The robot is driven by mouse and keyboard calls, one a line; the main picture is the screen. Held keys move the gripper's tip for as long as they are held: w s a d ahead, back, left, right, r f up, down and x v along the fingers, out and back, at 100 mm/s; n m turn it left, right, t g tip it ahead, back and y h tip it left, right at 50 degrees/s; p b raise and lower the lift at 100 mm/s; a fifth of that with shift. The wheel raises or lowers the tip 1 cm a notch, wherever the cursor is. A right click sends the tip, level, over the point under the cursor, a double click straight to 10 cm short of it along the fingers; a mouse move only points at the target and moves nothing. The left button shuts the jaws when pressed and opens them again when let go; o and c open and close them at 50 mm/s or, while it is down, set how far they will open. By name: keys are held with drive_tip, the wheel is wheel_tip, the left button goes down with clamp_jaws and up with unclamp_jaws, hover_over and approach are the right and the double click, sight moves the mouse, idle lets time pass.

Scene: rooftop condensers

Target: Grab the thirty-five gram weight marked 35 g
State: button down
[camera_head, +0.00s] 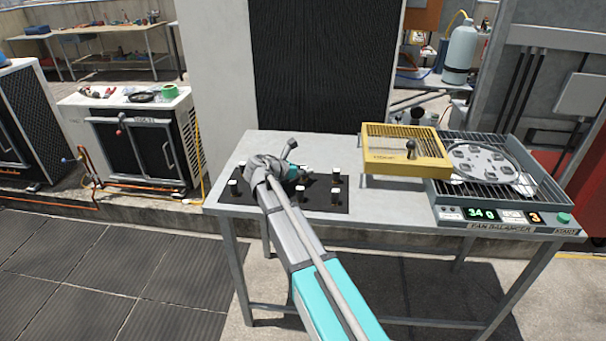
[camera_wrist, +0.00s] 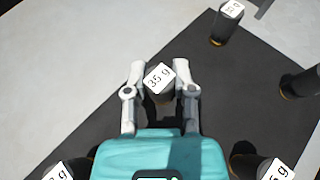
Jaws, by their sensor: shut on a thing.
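The weight marked 35 g (camera_wrist: 158,80) is a dark cylinder with a white label on top, at the upper middle of the wrist view. My gripper (camera_wrist: 160,70) is shut on it, with one pale finger at each side. I cannot tell whether its base touches the black mat (camera_wrist: 215,80). In the head view my gripper (camera_head: 298,173) is over the left part of the mat (camera_head: 318,205), and my wrist hides most of the held weight. Other weights stand apart on the mat, one at the upper right of the wrist view (camera_wrist: 228,22), and others at its edges.
The mat lies on a grey metal table (camera_head: 385,210). To its right stands the fan balancer (camera_head: 500,222), with green digits, an orange 3 and a green start button (camera_head: 564,218). A yellow slotted cover (camera_head: 400,157) with a dark knob sits beside its round plate (camera_head: 484,158).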

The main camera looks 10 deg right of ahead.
drive_tip(key=shift+r, duration=0.15)
wheel_tip(320, 180, up, 2)
drive_tip(key=shift+r+p, duration=0.1)
drive_tip(key=shift+p, duration=1.1)
drive_tip(key=s+a+r+p, duration=0.6)
drive_tip(key=s+r+p, duration=0.4)
drive_tip(key=s, duration=0.2)
drive_tip(key=shift+s+a+r+p, duration=0.2)
drive_tip(key=shift+a+r+p, duration=0.05)
drive_tip(key=shift+a+p, duration=0.05)
